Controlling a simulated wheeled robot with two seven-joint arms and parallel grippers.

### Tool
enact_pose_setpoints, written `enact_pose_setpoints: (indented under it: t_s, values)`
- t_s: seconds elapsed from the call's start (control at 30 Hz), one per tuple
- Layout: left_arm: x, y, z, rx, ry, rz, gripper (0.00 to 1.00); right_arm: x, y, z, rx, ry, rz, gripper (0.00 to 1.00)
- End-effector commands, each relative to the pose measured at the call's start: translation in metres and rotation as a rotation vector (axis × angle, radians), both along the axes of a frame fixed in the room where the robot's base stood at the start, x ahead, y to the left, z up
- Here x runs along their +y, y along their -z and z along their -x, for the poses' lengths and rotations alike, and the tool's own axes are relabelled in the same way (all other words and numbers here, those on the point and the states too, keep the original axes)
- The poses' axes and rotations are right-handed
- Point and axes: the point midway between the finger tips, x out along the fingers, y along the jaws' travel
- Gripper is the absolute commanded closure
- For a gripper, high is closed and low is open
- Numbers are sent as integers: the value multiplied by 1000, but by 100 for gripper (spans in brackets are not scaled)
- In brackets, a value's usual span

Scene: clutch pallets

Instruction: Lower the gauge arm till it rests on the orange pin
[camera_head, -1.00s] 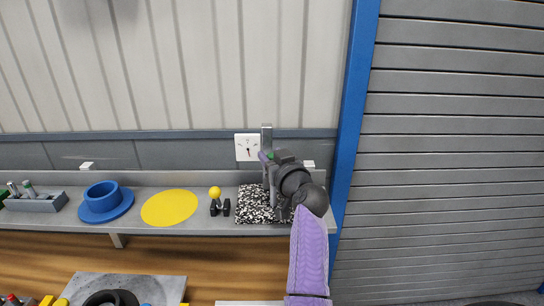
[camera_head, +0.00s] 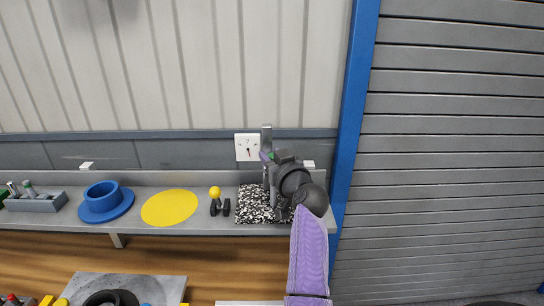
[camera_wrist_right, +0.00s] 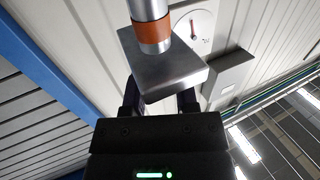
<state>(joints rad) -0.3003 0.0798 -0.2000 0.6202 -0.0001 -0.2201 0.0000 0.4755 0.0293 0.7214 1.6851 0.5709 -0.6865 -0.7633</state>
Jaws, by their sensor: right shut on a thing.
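In the head view my right gripper (camera_head: 267,168) is at the grey upright post (camera_head: 266,138) over the speckled plate (camera_head: 251,212), and its wrist hides most of what it grips. In the right wrist view my gripper (camera_wrist_right: 160,98) is shut on a grey metal block (camera_wrist_right: 165,72), which I take for part of the gauge arm. A bright metal cylinder with an orange band (camera_wrist_right: 153,38) meets or overlaps the block's upper side. I cannot tell whether this band is the orange pin, or whether it touches the block. My left gripper is not in view.
A white dial (camera_head: 248,147) hangs on the wall behind. On the shelf to the left are a small black stand with a yellow ball (camera_head: 215,193), a yellow disc (camera_head: 170,208), a blue flanged ring (camera_head: 103,201) and a grey tool holder (camera_head: 36,203). A blue post (camera_head: 357,90) stands right.

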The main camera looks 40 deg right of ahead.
Motion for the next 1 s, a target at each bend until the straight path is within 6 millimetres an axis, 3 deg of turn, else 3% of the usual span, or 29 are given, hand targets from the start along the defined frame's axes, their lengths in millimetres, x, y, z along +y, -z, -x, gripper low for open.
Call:
enact_pose_setpoints:
  t_s: [0.47, 0.67, 0.87, 0.9, 1.0]
  values:
    - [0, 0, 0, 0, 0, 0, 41, 0, 0, 0, 0, 0, 0, 100]
    - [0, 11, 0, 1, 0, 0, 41, 0, 14, 0, 3, -2, 3, 100]
    - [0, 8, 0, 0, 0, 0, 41, 1, 11, 0, 3, -2, -1, 100]
    - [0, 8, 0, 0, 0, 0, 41, 1, 12, 0, 3, -2, -1, 55]
    - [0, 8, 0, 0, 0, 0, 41, 1, 11, 0, 2, -2, -1, 33]
